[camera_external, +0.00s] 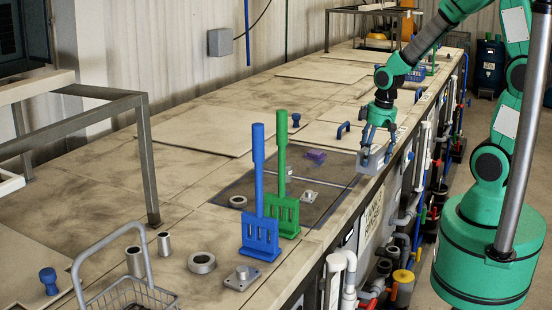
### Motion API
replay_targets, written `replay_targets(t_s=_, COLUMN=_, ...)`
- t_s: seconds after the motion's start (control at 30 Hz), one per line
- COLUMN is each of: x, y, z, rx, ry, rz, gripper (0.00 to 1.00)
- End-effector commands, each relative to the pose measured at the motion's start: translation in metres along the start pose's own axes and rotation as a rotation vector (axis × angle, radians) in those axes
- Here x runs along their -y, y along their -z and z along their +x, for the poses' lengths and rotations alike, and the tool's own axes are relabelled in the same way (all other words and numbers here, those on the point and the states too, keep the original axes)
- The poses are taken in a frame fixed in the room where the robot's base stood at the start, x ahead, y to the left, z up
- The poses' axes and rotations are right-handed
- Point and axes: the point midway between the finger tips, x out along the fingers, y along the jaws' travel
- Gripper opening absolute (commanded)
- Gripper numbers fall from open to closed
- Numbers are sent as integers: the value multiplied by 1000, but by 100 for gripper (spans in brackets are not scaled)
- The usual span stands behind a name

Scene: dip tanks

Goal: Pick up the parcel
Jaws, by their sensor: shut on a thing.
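My gripper (374,147) points down near the right edge of the bench, beyond the green paddle. It is shut on a small pale grey, box-like parcel (371,161). The fingers hide part of the parcel. The parcel is over or near the right rim of the dark tank area. I cannot tell whether it touches the surface below.
A blue paddle (260,236) and a green paddle (285,214) stand upright nearer the camera. A purple block (316,156) and a metal fitting (309,196) lie on the dark panel (325,209). A blue handle (342,130) is just left of my gripper. Pipes run below the bench edge.

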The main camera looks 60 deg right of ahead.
Motion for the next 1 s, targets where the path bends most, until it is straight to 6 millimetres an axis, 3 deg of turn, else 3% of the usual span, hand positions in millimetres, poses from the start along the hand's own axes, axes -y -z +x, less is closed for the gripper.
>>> replay_targets(t_s=0.33, x=4, y=-27, z=-7, rx=-1, ry=0, rz=0, gripper=25)
replay_targets(t_s=1.0, x=4, y=-31, z=-8, rx=0, ry=0, rz=0, gripper=25)
